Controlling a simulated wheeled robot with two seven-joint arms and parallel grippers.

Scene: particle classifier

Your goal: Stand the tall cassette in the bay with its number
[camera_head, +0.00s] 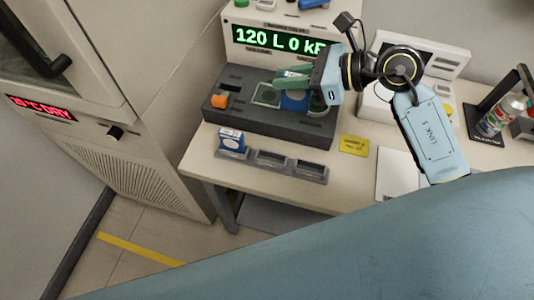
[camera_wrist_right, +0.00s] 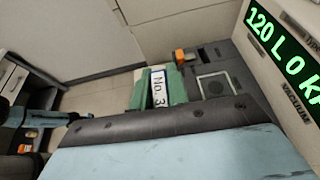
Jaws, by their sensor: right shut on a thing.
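My right gripper (camera_head: 292,84), with green fingers, is shut on the tall cassette (camera_head: 295,102), a blue piece held above the dark grey block. In the right wrist view the cassette (camera_wrist_right: 158,88) shows a white label reading "No. 3" between the green fingers (camera_wrist_right: 160,90). Its lower end is hidden. A dark rack (camera_head: 272,162) with three bays stands at the table's front edge. A blue and white box (camera_head: 231,141) stands in its left bay; the middle and right bays look empty. Bay numbers are too small to read. My left gripper is not seen.
The dark grey block (camera_head: 225,117) carries an orange piece (camera_head: 220,101) and a square framed window (camera_head: 267,95). A green-lit display (camera_head: 280,41) stands behind it. A yellow card (camera_head: 354,145) lies right of the rack. A tall cabinet (camera_head: 150,130) stands left.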

